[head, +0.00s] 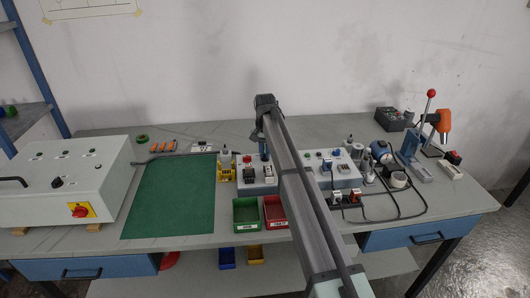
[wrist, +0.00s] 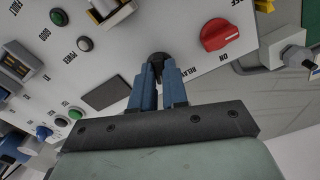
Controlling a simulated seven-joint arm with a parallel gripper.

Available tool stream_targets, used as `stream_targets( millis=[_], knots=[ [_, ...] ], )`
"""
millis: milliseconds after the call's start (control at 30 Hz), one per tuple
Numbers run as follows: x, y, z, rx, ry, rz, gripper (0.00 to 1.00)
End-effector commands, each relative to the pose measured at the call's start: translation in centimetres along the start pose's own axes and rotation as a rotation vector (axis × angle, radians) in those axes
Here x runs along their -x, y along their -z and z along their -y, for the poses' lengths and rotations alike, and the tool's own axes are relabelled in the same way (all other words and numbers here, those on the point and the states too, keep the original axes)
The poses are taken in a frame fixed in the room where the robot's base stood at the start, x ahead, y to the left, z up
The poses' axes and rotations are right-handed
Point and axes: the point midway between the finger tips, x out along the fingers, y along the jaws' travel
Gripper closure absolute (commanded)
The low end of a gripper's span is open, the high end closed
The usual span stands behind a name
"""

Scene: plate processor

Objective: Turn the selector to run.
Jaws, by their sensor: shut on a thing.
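My gripper (wrist: 157,66) is shut on a small dark knob (wrist: 157,57) on the light grey control panel (wrist: 120,55) in the wrist view. The blue fingers stand on both sides of the knob and hide most of it, so its pointer direction cannot be told. I take this knob to be the selector; no "run" mark is readable. In the head view my gripper (head: 264,150) is at the panel (head: 258,189) on the bench, with my arm crossing in front and hiding part of it.
A red rotary switch (wrist: 220,35) with ON and OFF marks sits close right of my fingers. Lamps and a blue knob (wrist: 44,132) lie to the left. Green (head: 247,226) and red bins stand before the panel. The green mat (head: 170,200) is clear.

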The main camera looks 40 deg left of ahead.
Motion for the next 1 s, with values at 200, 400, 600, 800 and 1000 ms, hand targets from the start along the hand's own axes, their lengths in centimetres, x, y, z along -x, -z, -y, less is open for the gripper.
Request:
stream_targets(
  millis=[200, 400, 600, 800, 1000],
  knots=[
    [-0.01, -0.03, 0.01, -0.163, 0.000, 0.001, 1.00],
    [-0.01, -0.03, 0.01, -0.265, 0.000, 0.001, 1.00],
    [-0.02, -0.03, 0.01, -0.321, 0.000, 0.001, 1.00],
    [-0.02, -0.03, 0.01, -0.341, 0.000, 0.001, 1.00],
    [-0.02, -0.04, 0.01, -0.343, 0.000, 0.001, 1.00]
  ],
)
